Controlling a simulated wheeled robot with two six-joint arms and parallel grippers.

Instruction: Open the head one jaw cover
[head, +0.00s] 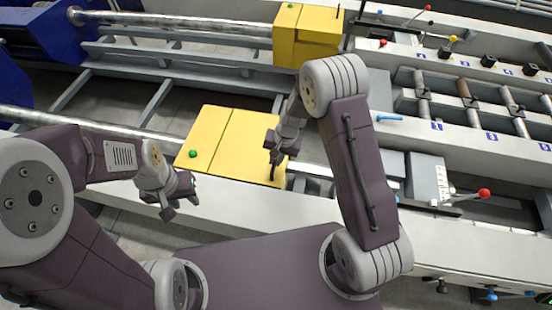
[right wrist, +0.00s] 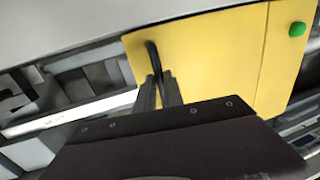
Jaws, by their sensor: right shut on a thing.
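A yellow jaw cover (head: 248,145) lies on the near machine bed in the head view. It looks flat and closed, beside a yellow panel (head: 203,140) with a green button. In the right wrist view the yellow cover (right wrist: 215,65) carries a dark upright handle (right wrist: 153,58) near its edge. My right gripper (head: 275,156) is over the cover's right part. The right wrist view shows its fingers (right wrist: 159,92) shut on the handle. My left gripper (head: 181,207) hangs in front of the bed, left of the cover, its fingertips apart and empty.
Another yellow housing (head: 308,36) stands on the far bed. A red-knobbed lever (head: 484,194) and a blue handle (head: 389,118) stick out right of my right arm. Metal rods (head: 90,121) run left of the cover.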

